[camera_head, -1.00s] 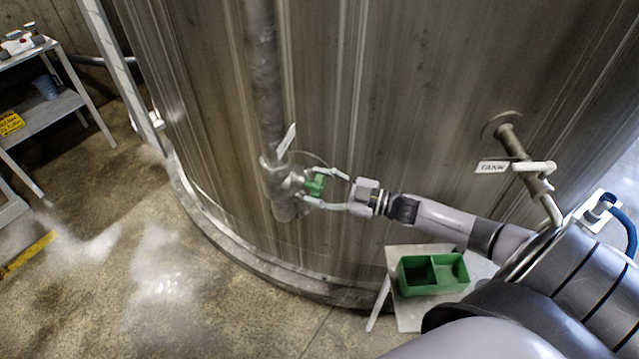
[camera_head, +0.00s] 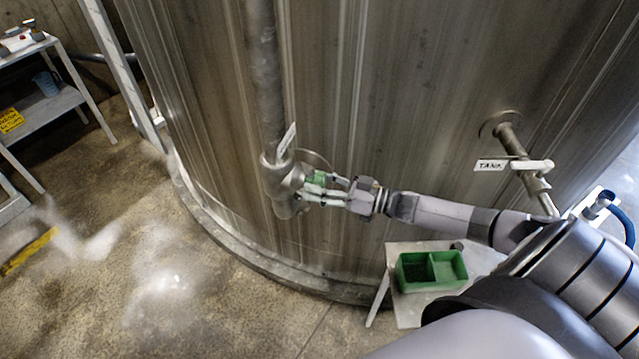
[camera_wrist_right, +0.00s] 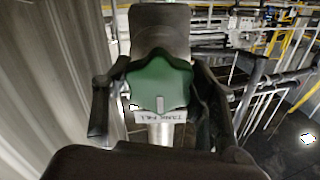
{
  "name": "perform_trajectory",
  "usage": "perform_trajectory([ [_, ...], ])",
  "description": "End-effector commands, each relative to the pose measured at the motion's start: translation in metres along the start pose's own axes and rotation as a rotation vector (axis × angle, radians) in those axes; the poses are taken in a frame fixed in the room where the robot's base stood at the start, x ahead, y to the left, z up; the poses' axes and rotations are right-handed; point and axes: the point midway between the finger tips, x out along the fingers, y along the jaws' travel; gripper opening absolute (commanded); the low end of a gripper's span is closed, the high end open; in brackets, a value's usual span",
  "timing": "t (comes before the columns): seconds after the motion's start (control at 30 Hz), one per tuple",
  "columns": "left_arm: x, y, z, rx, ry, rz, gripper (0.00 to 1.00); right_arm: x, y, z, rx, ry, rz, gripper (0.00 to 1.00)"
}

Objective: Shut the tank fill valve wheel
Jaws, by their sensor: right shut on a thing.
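The green valve wheel (camera_head: 318,179) sits on the grey valve body (camera_head: 282,182) on the vertical pipe by the tank wall. In the right wrist view the green wheel (camera_wrist_right: 160,84) faces me, with a pale mark near its lower edge and a white "TANK FILL" label (camera_wrist_right: 160,116) behind it. My right gripper (camera_head: 324,188) is shut on the wheel, with its fingers on both sides; it also shows in the right wrist view (camera_wrist_right: 160,106). The fingers partly cover the wheel in the head view. My left gripper is not in view.
A pipe with a white-handled valve (camera_head: 530,166) and a "TANK" label (camera_head: 490,166) juts from the tank (camera_head: 400,90) at right. A green divided bin (camera_head: 432,285) stands on a small table below my right arm. A shelf (camera_head: 50,112) stands at far left.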

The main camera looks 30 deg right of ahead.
Motion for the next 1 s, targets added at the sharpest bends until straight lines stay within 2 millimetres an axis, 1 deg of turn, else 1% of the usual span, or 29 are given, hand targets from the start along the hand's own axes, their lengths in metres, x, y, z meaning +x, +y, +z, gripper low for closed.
perform_trajectory([
  [0.2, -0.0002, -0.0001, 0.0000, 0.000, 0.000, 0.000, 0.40, -0.0002, -0.0003, 0.0009, 0.034, -0.001, 0.000, 0.25],
  [0.57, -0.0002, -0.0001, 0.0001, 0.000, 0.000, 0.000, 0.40, -0.0002, -0.0004, 0.0009, 0.039, -0.001, 0.000, 0.25],
  [0.6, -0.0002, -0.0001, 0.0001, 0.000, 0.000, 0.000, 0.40, -0.0002, -0.0004, 0.0009, 0.039, -0.001, 0.000, 0.53],
  [0.9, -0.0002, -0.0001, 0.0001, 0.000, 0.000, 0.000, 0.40, -0.0001, -0.0003, 0.0005, 0.037, 0.000, 0.000, 0.73],
  [1.0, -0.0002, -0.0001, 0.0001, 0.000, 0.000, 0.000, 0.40, -0.0001, -0.0003, 0.0004, 0.036, 0.000, 0.000, 0.73],
])
